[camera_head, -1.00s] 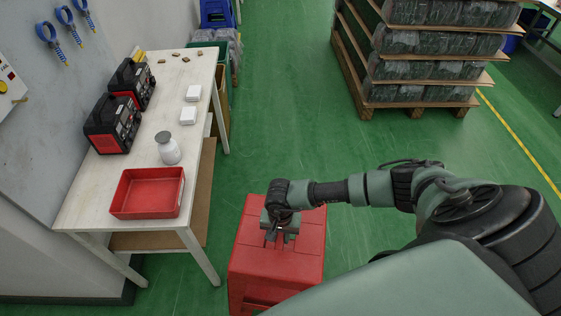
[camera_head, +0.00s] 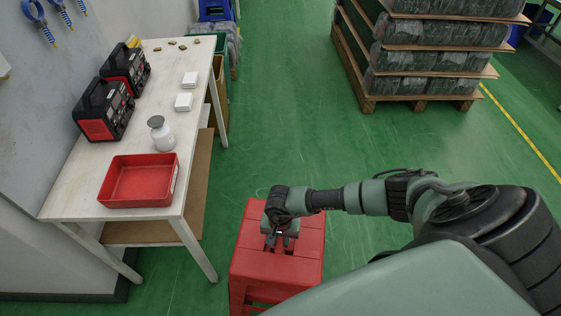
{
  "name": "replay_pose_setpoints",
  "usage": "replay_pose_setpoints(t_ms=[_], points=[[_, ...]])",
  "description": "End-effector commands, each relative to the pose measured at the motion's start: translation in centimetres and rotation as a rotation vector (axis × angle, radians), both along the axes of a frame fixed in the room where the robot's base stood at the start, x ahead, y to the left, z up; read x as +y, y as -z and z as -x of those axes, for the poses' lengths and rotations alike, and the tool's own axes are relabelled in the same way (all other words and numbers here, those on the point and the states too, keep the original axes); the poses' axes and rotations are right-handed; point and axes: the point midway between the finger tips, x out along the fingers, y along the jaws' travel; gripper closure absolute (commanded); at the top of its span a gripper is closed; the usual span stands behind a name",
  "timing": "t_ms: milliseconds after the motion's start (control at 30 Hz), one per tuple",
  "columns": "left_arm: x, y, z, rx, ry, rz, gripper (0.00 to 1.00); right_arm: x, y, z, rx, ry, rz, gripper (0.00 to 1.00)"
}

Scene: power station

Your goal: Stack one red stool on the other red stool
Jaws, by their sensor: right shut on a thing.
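A red stool (camera_head: 300,268) stands upright in the lower middle of the view, right of the workbench. My right gripper (camera_head: 278,240) points down at the middle of its top and is shut on it. The fingertips are partly hidden at the slot in the seat. An opening between the legs shows at the front left side. My own arm and body hide the stool's lower right part. I cannot make out a second red stool separately, and cannot tell whether one is under this one. My left gripper is not in view.
A loaded pallet stack (camera_head: 430,60) stands at the back right. The green floor (camera_head: 290,110) between is clear.

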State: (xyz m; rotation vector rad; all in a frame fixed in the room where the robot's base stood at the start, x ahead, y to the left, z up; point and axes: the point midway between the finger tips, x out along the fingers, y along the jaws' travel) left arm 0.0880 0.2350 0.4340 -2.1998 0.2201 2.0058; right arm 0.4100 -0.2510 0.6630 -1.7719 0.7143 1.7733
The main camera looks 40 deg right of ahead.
Motion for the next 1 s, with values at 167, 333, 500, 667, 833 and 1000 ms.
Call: replay_pose_setpoints(t_ms=[167, 333, 500, 667, 833, 1000], points=[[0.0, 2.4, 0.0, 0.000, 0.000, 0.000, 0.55, 0.0, 2.3, -0.2, -0.003, 0.000, -0.002, 1.00], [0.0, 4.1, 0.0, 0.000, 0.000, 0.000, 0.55, 0.0, 4.0, -0.2, -0.003, 0.000, -0.002, 1.00], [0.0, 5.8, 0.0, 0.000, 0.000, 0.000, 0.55, 0.0, 5.7, -0.2, -0.004, 0.000, -0.001, 1.00], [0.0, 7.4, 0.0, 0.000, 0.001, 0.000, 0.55, 0.0, 7.4, -0.2, -0.004, -0.001, -0.001, 1.00], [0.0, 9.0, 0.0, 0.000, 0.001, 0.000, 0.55, 0.0, 9.1, -0.2, -0.004, 0.000, -0.001, 1.00], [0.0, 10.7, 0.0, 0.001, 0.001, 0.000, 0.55, 0.0, 10.8, -0.2, -0.004, 0.000, -0.001, 1.00]])
